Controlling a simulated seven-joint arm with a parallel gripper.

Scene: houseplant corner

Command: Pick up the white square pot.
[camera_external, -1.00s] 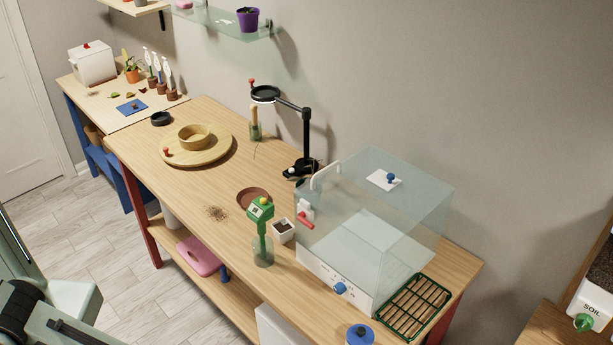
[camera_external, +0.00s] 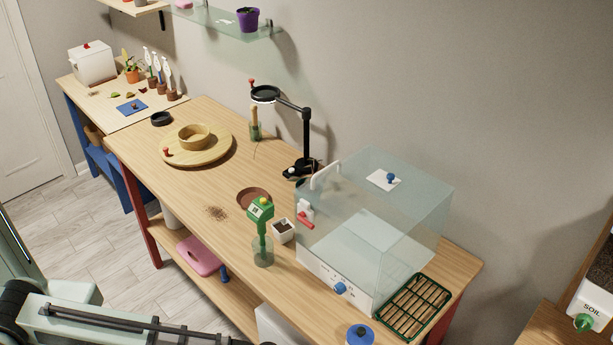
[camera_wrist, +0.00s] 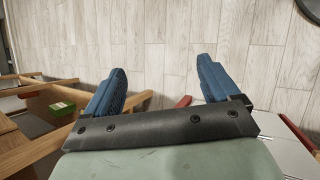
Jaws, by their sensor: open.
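The white square pot (camera_external: 283,231), with dark soil in it, stands upright on the wooden bench (camera_external: 205,185). It sits between the green soil meter in its glass jar and the clear glass case. My gripper (camera_wrist: 160,85) shows only in the wrist view. Its two blue fingers are wide apart with nothing between them, over pale floor planks. The pot does not show in the wrist view. In the external view my arm is low at the bottom left, in front of the bench and well away from the pot.
The green soil meter (camera_external: 261,225) stands close on the pot's left. The glass case (camera_external: 350,262) with a red handle is close on its right. A brown saucer (camera_external: 250,193) lies behind it. A magnifier stand (camera_external: 305,140) is farther back.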

